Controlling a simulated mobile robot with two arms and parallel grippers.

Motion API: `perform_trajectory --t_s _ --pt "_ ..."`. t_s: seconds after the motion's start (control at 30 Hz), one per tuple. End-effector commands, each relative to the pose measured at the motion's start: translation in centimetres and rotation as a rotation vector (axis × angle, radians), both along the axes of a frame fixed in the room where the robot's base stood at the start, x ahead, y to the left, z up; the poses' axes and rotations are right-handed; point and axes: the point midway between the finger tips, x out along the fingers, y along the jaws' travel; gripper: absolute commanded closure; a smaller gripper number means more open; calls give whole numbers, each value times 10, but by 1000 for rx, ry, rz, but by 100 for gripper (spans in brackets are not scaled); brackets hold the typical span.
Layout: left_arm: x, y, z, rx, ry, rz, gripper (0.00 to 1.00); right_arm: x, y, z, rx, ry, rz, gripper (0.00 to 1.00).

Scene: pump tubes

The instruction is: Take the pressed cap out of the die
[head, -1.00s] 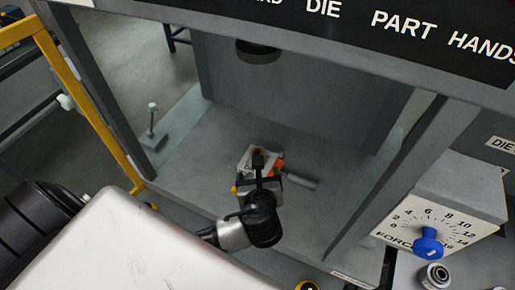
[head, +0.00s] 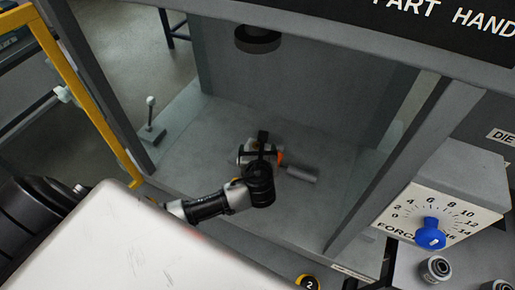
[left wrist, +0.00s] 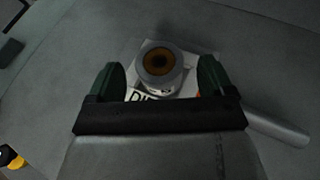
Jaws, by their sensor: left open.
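The die is a pale block (left wrist: 133,97) with dark lettering, lying on the grey press bed. A round grey piece with a brown centre (left wrist: 160,62), which looks like the cap in the die, sits on it in the left wrist view. My left gripper (left wrist: 158,76) is open. Its two dark green fingers stand left and right of the round piece, with gaps on both sides. In the head view my left gripper (head: 262,143) reaches into the press from the front and hides much of the die. My right gripper is not in view.
A grey cylindrical bar (head: 302,174) extends right from the die, with an orange part (head: 281,158) beside it. The dark round ram (head: 257,39) hangs above. Press posts flank the opening. A force dial with a blue knob (head: 429,234) is at the right.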

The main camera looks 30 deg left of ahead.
Motion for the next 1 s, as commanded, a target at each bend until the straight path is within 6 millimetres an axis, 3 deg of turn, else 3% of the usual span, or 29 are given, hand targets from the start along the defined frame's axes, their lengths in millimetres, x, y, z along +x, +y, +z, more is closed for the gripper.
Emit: perform_trajectory --t_s 0.3,0.7,1.0 --pt "6 3 -3 -2 -1 1 18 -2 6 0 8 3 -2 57" --pt "6 3 -3 -1 0 0 79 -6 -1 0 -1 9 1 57" --pt "6 3 0 -1 -2 1 79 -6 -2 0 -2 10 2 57"
